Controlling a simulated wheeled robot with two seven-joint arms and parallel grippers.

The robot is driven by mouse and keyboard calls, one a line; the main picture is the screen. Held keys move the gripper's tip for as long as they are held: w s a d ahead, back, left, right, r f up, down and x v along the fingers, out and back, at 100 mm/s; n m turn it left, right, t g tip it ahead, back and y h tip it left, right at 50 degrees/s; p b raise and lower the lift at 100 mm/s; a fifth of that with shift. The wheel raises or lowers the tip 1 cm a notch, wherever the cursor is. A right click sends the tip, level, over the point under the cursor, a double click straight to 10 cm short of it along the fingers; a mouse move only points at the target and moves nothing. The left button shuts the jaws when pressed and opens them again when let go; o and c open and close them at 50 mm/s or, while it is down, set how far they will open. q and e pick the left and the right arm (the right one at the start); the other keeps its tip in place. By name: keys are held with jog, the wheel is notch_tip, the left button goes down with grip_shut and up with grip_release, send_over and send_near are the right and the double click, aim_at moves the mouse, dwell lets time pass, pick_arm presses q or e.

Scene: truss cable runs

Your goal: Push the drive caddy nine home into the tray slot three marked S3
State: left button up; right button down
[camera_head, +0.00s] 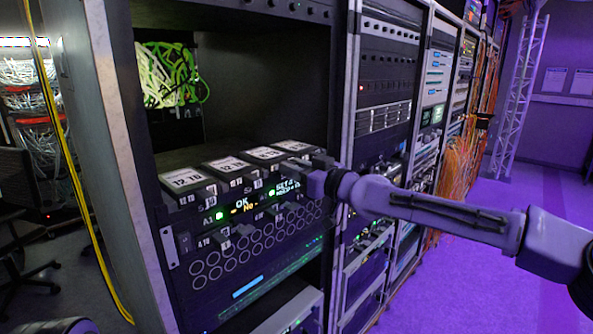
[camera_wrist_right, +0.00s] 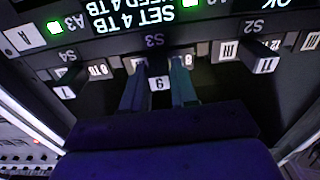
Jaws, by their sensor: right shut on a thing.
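My right gripper (camera_head: 312,181) reaches the right end of the drive tray's front in the head view. In the right wrist view, which shows the labels upside down, its two fingers (camera_wrist_right: 158,90) are shut on caddy nine (camera_wrist_right: 158,83), whose white 9 label shows between them. The caddy is at the slot marked S3 (camera_wrist_right: 153,40); how deep it sits cannot be told. The fingers partly cover the labels beside it. The slot marked S4 (camera_wrist_right: 67,54) is to the left in that view and S2 (camera_wrist_right: 254,27) to the right. My left gripper is not in view.
Several black boxes with white labels (camera_head: 187,178) lie on top of the unit. A lit display (camera_head: 242,203) reads OK. Other caddies stick out at the front, one marked 11 (camera_wrist_right: 266,65). The rack's pale upright (camera_head: 340,110) stands close to my right gripper.

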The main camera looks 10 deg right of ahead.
jog(key=c, duration=0.8)
grip_release()
jog(key=shift+r, duration=0.1)
jog(key=b+v, duration=0.4)
jog(key=v, duration=0.6)
jog(key=shift+s, duration=0.3)
